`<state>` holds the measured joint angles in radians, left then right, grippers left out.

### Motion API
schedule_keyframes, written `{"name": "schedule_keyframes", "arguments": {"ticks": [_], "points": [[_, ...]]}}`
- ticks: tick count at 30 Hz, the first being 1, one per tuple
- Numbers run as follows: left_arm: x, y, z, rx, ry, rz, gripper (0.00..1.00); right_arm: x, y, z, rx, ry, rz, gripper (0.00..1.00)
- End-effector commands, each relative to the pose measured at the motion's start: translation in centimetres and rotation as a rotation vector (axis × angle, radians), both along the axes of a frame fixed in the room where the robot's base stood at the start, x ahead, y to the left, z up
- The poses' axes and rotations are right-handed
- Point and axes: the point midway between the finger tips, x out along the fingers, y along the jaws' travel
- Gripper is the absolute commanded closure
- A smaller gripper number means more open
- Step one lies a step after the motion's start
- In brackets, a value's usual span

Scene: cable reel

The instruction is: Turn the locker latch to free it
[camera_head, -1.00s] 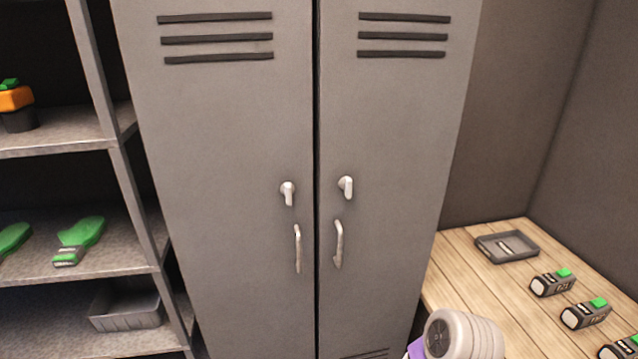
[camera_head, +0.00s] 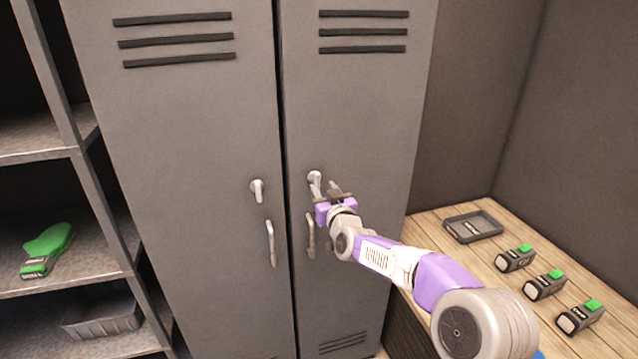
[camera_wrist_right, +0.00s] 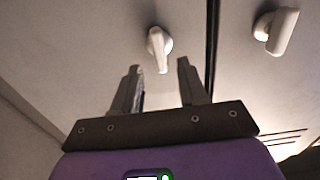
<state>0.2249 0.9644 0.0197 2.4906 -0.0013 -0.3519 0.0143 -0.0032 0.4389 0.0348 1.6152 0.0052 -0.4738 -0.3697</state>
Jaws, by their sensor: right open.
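The grey locker (camera_head: 190,140) has two closed doors, each with a small pale turn latch above a bar handle. The right door's latch (camera_head: 314,177) is directly ahead of my right gripper (camera_head: 333,189). In the right wrist view, this latch (camera_wrist_right: 158,46) lies just beyond and between the two open fingertips (camera_wrist_right: 160,68), and the gripper looks empty. I cannot tell whether a finger touches it. The left door's latch (camera_head: 257,190) hangs down; it also shows in the right wrist view (camera_wrist_right: 277,30). My left gripper is out of view.
The right door's handle (camera_head: 310,235) is just below my gripper; the left handle (camera_head: 271,243) is beside it. A wooden bench (camera_head: 440,222) at right holds a dark tray (camera_head: 473,228) and several green-topped devices. Metal shelving (camera_head: 80,180) stands at left.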

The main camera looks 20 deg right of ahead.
Motion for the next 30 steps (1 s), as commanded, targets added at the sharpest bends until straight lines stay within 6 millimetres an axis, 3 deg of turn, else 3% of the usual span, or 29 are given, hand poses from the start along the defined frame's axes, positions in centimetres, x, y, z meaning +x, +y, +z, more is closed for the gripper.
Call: {"name": "schedule_keyframes", "arguments": {"ticks": [9, 22, 30], "points": [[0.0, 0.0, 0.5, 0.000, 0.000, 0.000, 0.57, 3.7, 0.1, 0.0, 0.000, 0.001, 0.000, 0.57], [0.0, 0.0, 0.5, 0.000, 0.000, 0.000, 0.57, 4.4, 0.2, -0.1, 0.001, 0.002, 0.001, 0.57], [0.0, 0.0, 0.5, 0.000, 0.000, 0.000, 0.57, 4.4, 0.2, -0.1, 0.001, 0.002, 0.001, 0.97]]}}
